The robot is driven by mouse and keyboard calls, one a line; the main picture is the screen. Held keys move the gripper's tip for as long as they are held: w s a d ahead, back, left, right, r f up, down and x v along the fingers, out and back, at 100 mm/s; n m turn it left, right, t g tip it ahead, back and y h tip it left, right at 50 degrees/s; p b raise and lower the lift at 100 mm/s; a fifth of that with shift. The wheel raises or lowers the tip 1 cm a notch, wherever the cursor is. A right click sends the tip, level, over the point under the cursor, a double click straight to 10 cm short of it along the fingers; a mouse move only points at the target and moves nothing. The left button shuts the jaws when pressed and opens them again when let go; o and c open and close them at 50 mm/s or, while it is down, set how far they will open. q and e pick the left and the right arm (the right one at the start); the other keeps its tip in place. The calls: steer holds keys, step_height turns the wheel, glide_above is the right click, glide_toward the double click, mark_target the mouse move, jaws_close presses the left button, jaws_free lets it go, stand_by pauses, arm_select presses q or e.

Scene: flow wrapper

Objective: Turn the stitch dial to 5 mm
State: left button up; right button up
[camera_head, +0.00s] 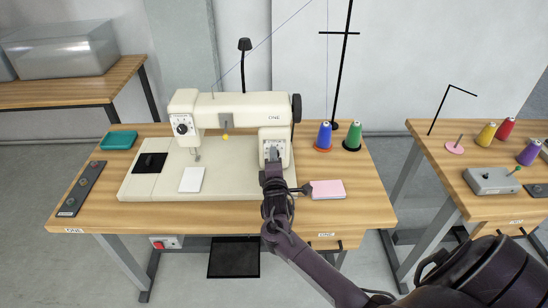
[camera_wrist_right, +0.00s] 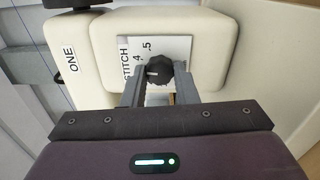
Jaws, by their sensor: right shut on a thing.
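The cream sewing machine (camera_head: 240,110) stands on the wooden table, marked ONE. The stitch dial (camera_wrist_right: 158,70) is a dark round knob on the machine's right pillar, over a white plate (camera_wrist_right: 125,52) printed STITCH with 4 and 5 readable. A light mark shows on the knob; the value it points to is unclear. My right gripper (camera_wrist_right: 159,88) is shut on the stitch dial, one finger on each side. In the head view my right gripper (camera_head: 273,158) reaches the pillar's front and hides the dial. My left gripper is out of view.
Another dial (camera_head: 182,126) is on the machine's left head. A pink block (camera_head: 327,190) lies right of my wrist, close to it. Blue (camera_head: 325,136) and green (camera_head: 353,137) thread cones stand behind. A white card (camera_head: 192,180) lies on the machine's bed.

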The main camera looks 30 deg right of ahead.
steer(key=m, duration=0.5)
steer(key=shift+m, duration=0.3)
steer(key=m, duration=0.4)
steer(key=shift+m, duration=0.6)
steer(key=o, duration=1)
steer(key=shift+b+v, duration=0.35)
steer(key=shift+v, duration=3.6)
steer(key=shift+d, duration=0.1)
